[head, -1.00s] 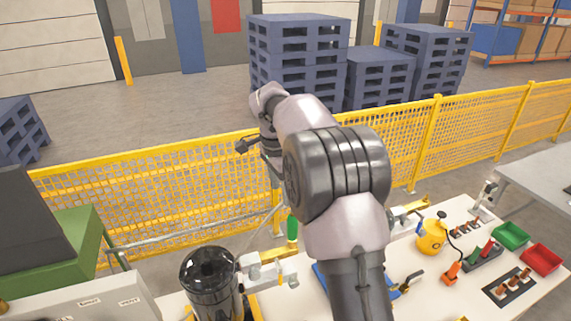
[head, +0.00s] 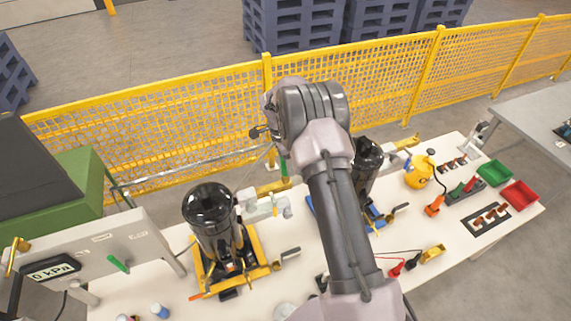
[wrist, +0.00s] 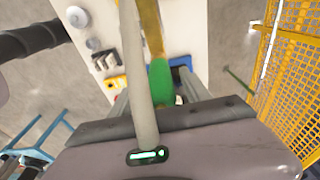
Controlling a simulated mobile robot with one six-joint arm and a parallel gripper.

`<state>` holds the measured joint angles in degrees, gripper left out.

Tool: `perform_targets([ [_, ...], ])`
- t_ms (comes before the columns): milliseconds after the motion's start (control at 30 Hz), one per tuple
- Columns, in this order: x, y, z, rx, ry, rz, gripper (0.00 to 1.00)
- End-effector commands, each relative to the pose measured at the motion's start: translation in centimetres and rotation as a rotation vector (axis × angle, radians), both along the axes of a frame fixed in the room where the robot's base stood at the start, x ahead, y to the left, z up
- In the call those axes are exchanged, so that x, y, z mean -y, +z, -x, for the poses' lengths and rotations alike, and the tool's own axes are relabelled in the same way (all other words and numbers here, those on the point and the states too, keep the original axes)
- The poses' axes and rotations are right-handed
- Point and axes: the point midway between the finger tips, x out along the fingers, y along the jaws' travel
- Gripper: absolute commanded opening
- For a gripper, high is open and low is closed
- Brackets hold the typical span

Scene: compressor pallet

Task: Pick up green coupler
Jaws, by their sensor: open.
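A green coupler (head: 284,168) hangs upright in the head view, just left of my forearm and above the yellow-and-white bracket. In the wrist view the green piece (wrist: 160,82) shows just beyond the front edge of my gripper, partly hidden by a grey rod-like part. My gripper (wrist: 165,94) is open and nothing is seen held in it. Its fingers are only partly visible, so I cannot tell whether the green piece lies between them. In the head view my arm largely hides the gripper.
A black compressor (head: 212,215) stands left of my arm, and a second one (head: 366,165) is partly behind it. A yellow mesh fence (head: 180,120) runs behind the bench. Green (head: 495,173) and red (head: 520,195) bins lie at the right. A gauge panel (head: 110,250) stands at the left.

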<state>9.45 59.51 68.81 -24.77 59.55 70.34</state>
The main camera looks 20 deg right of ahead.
Motion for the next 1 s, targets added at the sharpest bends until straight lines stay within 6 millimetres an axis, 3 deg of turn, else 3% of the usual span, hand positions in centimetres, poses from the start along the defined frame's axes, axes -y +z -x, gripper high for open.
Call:
perform_targets([
  [200,0.0,-0.3,0.0,0.002,0.0,0.0,0.56],
  [500,0.0,-0.2,0.0,0.001,0.001,0.0,0.0],
  [833,0.1,-0.2,0.0,0.002,0.001,0.001,0.0],
  [1000,0.1,1.2,-0.1,0.004,0.001,0.001,0.0],
])
